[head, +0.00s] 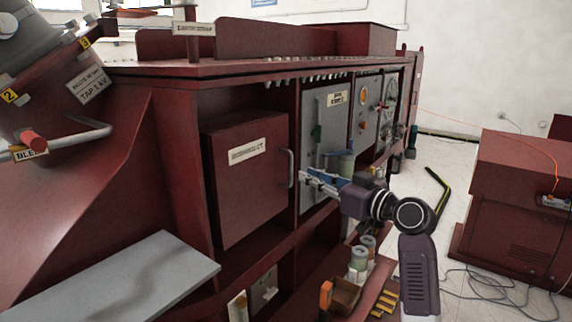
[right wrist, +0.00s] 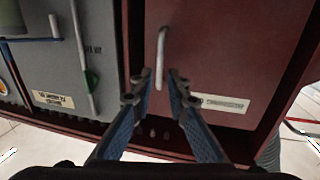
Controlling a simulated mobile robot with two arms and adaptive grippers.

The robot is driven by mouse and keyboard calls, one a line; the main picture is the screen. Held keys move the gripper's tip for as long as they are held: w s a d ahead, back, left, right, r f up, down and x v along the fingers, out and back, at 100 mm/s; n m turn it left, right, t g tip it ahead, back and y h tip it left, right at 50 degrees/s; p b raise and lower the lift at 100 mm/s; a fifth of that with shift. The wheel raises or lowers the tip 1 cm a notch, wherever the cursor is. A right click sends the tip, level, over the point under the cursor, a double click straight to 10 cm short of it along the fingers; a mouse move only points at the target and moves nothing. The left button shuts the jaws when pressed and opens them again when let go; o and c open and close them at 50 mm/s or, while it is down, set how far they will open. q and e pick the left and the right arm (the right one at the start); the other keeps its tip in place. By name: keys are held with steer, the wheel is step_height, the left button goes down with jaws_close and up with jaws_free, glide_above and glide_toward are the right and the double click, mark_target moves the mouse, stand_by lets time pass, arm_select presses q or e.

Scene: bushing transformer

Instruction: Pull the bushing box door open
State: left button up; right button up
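The bushing box door (head: 252,195) is a dark red panel with a white label, set in the red transformer housing. It looks shut. Its grey upright bar handle (head: 290,168) is on the right edge. My right gripper (head: 305,181) is open, with its fingers pointing at the handle from the right. In the right wrist view, the two fingertips (right wrist: 160,76) stand on either side of the lower part of the handle (right wrist: 161,57). Contact with it cannot be made out. The door (right wrist: 220,60) fills the right of that view. My left gripper is not in view.
A grey panel (head: 313,150) with its own handle is just right of the door. A shelf below holds jars (head: 359,258) and an open box (head: 344,295). A grey slab (head: 110,280) juts out at front left. A red cabinet (head: 515,200) stands right, with cables on the floor.

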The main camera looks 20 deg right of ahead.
mark_target(292, 182)
steer(key=shift+p+x, duration=1.4)
steer(key=shift+x, duration=2.4)
steer(key=shift+r, duration=0.15)
steer(key=shift+c, duration=0.6)
jaws_close()
steer(key=shift+s+d, duration=0.1)
